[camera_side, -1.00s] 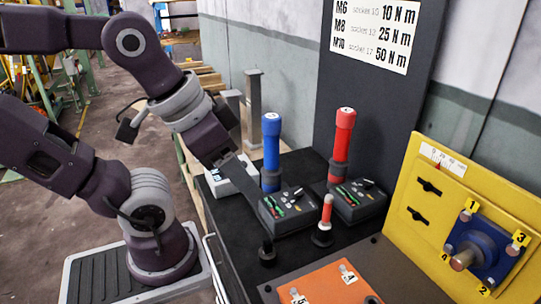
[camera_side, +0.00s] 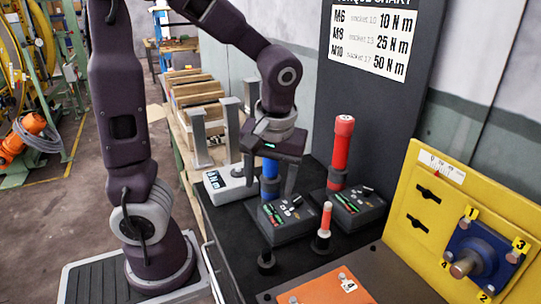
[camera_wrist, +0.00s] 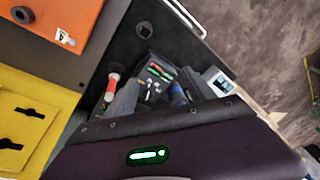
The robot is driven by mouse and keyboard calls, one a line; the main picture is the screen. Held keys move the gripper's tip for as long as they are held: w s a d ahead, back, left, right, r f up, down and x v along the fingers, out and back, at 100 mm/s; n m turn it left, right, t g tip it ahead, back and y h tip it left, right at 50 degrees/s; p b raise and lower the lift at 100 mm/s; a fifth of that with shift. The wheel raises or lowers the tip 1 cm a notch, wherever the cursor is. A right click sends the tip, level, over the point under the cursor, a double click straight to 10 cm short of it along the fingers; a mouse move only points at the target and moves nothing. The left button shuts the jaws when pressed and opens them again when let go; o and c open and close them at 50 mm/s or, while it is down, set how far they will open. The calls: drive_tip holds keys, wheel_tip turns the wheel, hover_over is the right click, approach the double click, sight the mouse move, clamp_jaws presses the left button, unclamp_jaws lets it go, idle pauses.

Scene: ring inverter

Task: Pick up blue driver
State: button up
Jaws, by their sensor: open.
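The blue driver (camera_side: 269,178) stands upright in its dark dock (camera_side: 287,219) on the black bench top. Its upper end is hidden behind my gripper. My gripper (camera_side: 270,188) is open and points down, one finger on each side of the blue driver's handle; I cannot tell whether either finger touches it. In the wrist view, part of the blue driver (camera_wrist: 178,95) shows between the grey fingers, with the dock's coloured buttons (camera_wrist: 157,71) beside it.
A red driver (camera_side: 341,150) stands in a similar dock to the right. A white labelled box (camera_side: 228,186) and grey posts (camera_side: 232,130) are at left. A yellow panel (camera_side: 455,200) and orange plate (camera_side: 322,287) are at right and front.

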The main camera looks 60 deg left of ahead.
sight(271, 163)
drive_tip(key=w+a+f+n+y, duration=0.1)
drive_tip(key=w+a+n+y, duration=0.1)
drive_tip(key=a+n+y, duration=0.1)
drive_tip(key=w+a+f+n+g+y, duration=0.1)
drive_tip(key=w+a+f+n+y, duration=0.1)
drive_tip(key=a, duration=0.3)
drive_tip(key=w+a+f+n+g+y, duration=0.1)
drive_tip(key=w+a+f+n+y, duration=0.1)
drive_tip(key=w+a+n+y, duration=0.2)
drive_tip(key=shift+w+y, duration=0.1)
drive_tip(key=shift+y, duration=0.5)
drive_tip(key=shift+n+g+y, duration=0.3)
drive_tip(key=shift+n, duration=0.1)
drive_tip(key=x, duration=0.5)
drive_tip(key=w+r+x, duration=0.1)
drive_tip(key=x, duration=0.2)
drive_tip(key=shift+a, duration=0.25)
clamp_jaws()
